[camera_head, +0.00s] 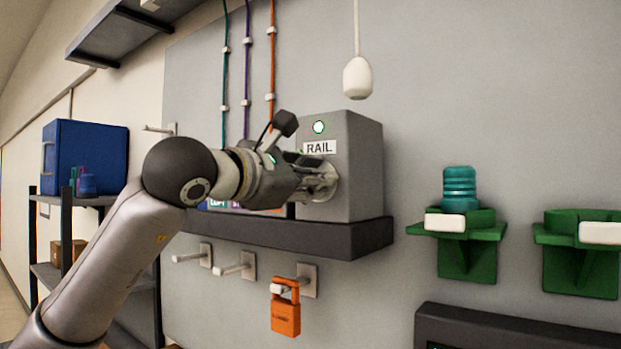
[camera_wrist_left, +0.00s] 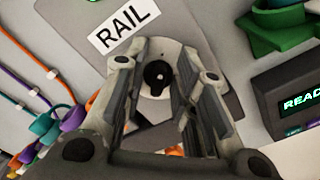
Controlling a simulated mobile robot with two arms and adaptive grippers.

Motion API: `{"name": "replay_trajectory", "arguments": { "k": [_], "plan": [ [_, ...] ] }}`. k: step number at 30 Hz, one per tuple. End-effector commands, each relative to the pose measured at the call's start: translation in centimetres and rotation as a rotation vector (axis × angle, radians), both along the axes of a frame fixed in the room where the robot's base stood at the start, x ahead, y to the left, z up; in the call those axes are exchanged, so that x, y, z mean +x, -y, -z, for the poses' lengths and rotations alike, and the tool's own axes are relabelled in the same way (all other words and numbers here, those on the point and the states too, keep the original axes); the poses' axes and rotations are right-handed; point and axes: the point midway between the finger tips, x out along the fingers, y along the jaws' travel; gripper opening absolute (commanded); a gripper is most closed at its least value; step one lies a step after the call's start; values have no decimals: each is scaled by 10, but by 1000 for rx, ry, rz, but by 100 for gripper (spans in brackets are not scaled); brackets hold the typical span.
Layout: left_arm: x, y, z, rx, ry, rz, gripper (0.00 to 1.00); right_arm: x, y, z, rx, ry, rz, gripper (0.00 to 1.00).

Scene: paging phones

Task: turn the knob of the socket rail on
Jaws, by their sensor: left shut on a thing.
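The socket rail is a grey box (camera_head: 358,165) on a dark shelf, with a white RAIL label (camera_head: 319,148) on its front and a lit green lamp (camera_head: 319,127) above the label. The label also shows tilted in the left wrist view (camera_wrist_left: 124,27). A dark knob (camera_wrist_left: 157,75) on a pale round plate is on the box front below the label. My left gripper (camera_head: 322,181) is at the box front, its fingers on both sides of the knob and shut on it. In the head view the gripper hides the knob. My right gripper is not in view.
The dark shelf (camera_head: 310,237) runs under the box. Coloured cables (camera_head: 247,75) come down behind my left arm. A white pull (camera_head: 357,78) hangs above the box. Hooks with an orange padlock (camera_head: 286,315) are below; green brackets (camera_head: 467,250) are at the right.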

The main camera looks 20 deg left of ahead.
Motion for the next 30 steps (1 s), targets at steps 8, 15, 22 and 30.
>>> {"name": "replay_trajectory", "arguments": {
  "k": [8,15,22,30],
  "plan": [
    [0,0,0,1,0,-1,34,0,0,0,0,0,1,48],
    [0,0,0,0,-1,-1,42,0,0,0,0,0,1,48],
    [-7,-3,-1,0,1,-1,42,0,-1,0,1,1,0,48],
    [-55,-21,-1,1,3,-3,42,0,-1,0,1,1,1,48]
  ]
}}
